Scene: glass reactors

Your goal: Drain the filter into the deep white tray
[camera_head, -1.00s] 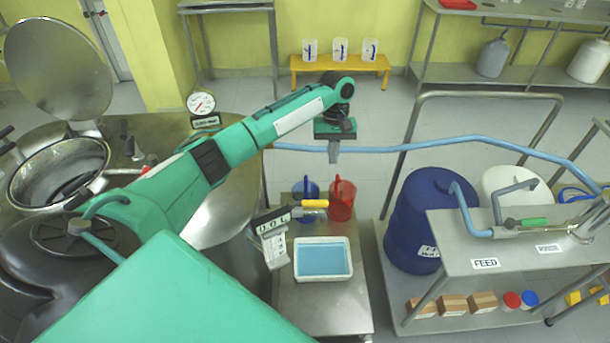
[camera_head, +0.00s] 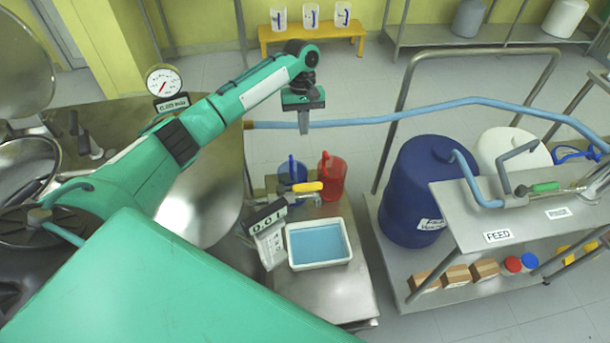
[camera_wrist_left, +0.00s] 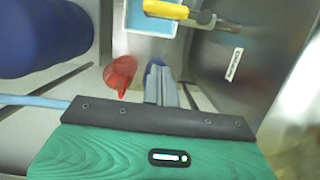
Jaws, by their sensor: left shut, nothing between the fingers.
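The white tray (camera_head: 322,265) with blue liquid in it stands on a steel stand beside the big steel vessel (camera_head: 205,205); its edge shows in the left wrist view (camera_wrist_left: 127,20). A valve with a yellow handle (camera_head: 305,187) sits just behind the tray; the handle also shows in the left wrist view (camera_wrist_left: 165,9). I cannot tell for sure which vessel is the filter. My left gripper (camera_head: 304,127) is shut and empty, pointing down, beyond the handle and apart from it; its fingers show in the left wrist view (camera_wrist_left: 161,85). My right gripper is out of view.
A red jug (camera_head: 331,176) and a blue jug (camera_head: 291,172) stand behind the tray. A blue hose (camera_head: 420,115) runs behind my left gripper to the right. A blue drum (camera_head: 425,190) stands right, by the feed table (camera_head: 480,215). A dial gauge (camera_head: 163,81) is at left.

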